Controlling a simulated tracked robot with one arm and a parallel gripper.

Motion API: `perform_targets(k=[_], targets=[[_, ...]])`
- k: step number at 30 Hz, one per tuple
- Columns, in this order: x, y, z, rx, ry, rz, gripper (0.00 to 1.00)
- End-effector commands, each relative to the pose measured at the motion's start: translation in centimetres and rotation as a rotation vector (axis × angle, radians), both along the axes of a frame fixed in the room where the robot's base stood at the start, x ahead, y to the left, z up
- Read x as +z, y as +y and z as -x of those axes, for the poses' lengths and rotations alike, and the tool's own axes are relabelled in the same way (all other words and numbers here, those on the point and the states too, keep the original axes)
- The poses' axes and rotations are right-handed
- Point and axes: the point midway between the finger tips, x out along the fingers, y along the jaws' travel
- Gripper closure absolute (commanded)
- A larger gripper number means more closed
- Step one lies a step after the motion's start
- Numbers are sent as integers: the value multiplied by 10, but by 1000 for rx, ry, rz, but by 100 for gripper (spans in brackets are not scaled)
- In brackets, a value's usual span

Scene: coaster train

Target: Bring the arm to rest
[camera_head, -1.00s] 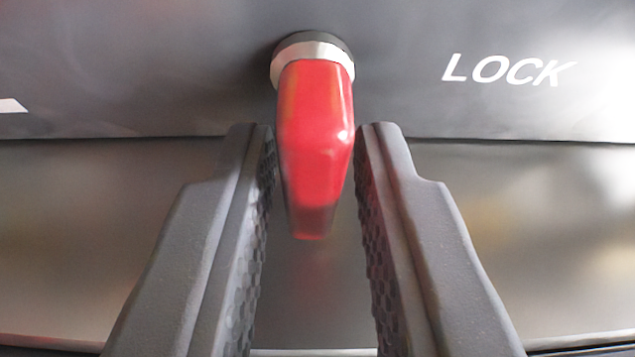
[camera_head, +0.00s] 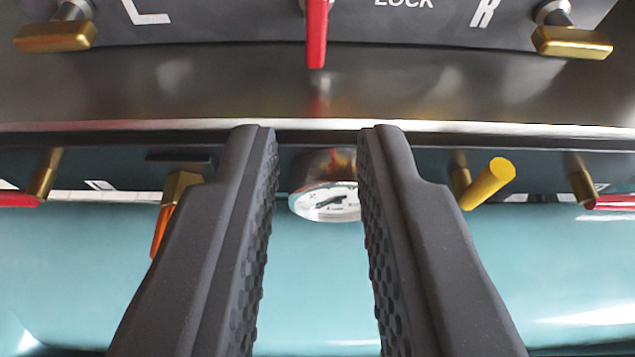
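My gripper (camera_head: 318,135) is open, with its two dark, textured fingers apart and nothing between them. The red lever (camera_head: 317,35) hangs from the dark panel at the top middle, beside the white word LOCK. It is beyond the fingertips and apart from them, and its upper end is cut off by the picture's edge. A round gauge (camera_head: 330,202) with a white face shows between the fingers, lower and farther back.
Brass handles sit at the upper left (camera_head: 56,37) and upper right (camera_head: 571,41), by the letters L and R. A metal ledge (camera_head: 480,128) crosses the view. Below it are an orange lever (camera_head: 162,225), a yellow lever (camera_head: 487,183), red handles at both sides and a teal surface (camera_head: 310,290).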

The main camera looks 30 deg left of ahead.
Motion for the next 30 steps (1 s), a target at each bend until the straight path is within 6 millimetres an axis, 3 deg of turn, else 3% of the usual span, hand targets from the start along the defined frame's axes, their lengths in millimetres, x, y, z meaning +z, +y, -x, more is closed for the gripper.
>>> perform_targets(k=[17,20,22,26,30], targets=[[1,-7,2,-9,-2,-2,80],[2,-33,1,-49,-12,-8,80],[5,-65,3,-97,-26,-16,80],[9,-140,13,-219,-63,-34,80],[10,-216,36,-350,-102,-48,80]])
